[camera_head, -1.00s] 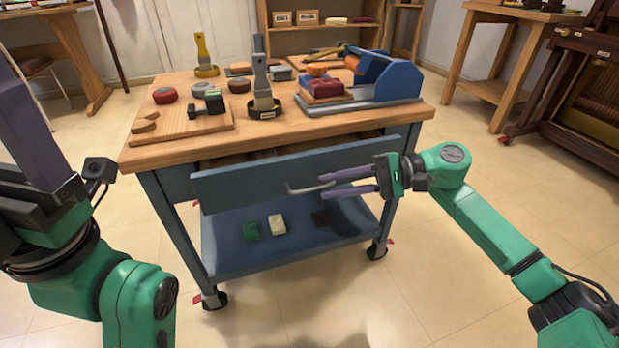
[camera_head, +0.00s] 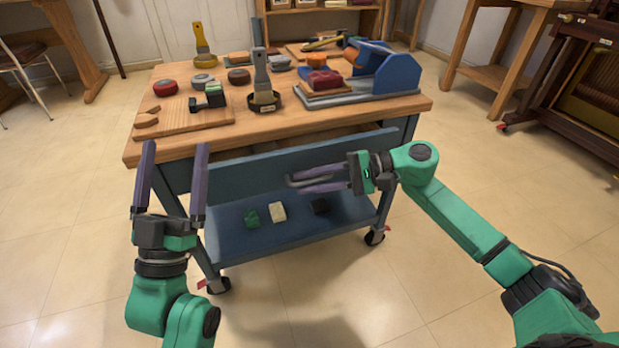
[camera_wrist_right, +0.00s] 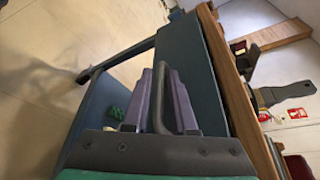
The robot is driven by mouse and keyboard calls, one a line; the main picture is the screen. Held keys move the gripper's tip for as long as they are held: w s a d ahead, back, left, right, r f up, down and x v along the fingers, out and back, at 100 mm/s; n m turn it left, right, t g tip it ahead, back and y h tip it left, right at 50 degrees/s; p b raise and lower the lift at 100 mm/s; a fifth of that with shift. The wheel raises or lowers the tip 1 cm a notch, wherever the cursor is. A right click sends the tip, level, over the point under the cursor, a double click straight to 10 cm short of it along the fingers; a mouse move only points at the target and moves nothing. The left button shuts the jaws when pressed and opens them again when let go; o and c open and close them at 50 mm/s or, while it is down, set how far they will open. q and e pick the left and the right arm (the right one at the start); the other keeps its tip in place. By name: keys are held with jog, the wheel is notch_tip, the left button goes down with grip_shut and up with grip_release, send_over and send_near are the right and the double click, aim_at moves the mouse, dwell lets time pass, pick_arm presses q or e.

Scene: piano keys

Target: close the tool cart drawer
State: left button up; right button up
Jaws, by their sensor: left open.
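The tool cart (camera_head: 145,152) has a wooden top and a blue frame. Its blue drawer (camera_head: 245,178) stands partly open, with a gap between its front and the top. The grey drawer handle (camera_head: 291,181) is on the drawer front. My right gripper (camera_head: 302,180) reaches in from the right, its purple fingers close together above and below the handle. The right wrist view shows the handle (camera_wrist_right: 158,100) between these fingers, which look shut on it. My left gripper (camera_head: 174,150) is open and empty, pointing up in front of the cart's left end.
The cart top carries a cutting board (camera_head: 185,122), brushes, round tins and a blue tool (camera_head: 385,82). Small blocks lie on the lower shelf (camera_head: 235,245). A wooden table (camera_head: 490,20) and a dark wooden frame (camera_head: 570,80) stand at the right. The floor in front is clear.

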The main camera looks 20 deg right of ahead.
grip_shut()
dwell(1.5)
